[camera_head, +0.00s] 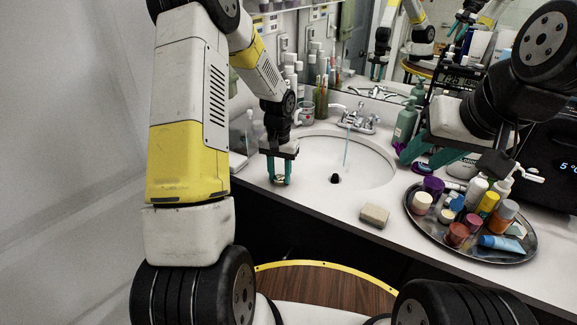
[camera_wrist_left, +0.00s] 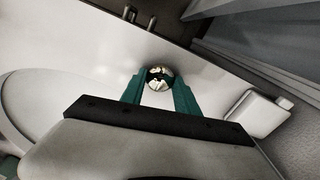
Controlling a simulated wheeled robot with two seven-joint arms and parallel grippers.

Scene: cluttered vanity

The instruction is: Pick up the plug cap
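The plug cap, a small round shiny metal disc (camera_wrist_left: 159,79), lies on the white counter left of the sink. It shows small in the head view (camera_head: 279,180). My left gripper (camera_head: 279,181) points down over it with its teal fingers apart, one on each side of the cap. The same fingers frame it in the left wrist view (camera_wrist_left: 160,88); I cannot tell whether they touch it. My right gripper (camera_head: 424,161) is open and empty above the counter, right of the sink.
The sink (camera_head: 375,172) with a dark drain and running water is right of my left gripper. A soap bar (camera_head: 374,215) lies in front. A round tray (camera_head: 420,226) crowded with bottles and jars stands at right. Cups and bottles line the mirror.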

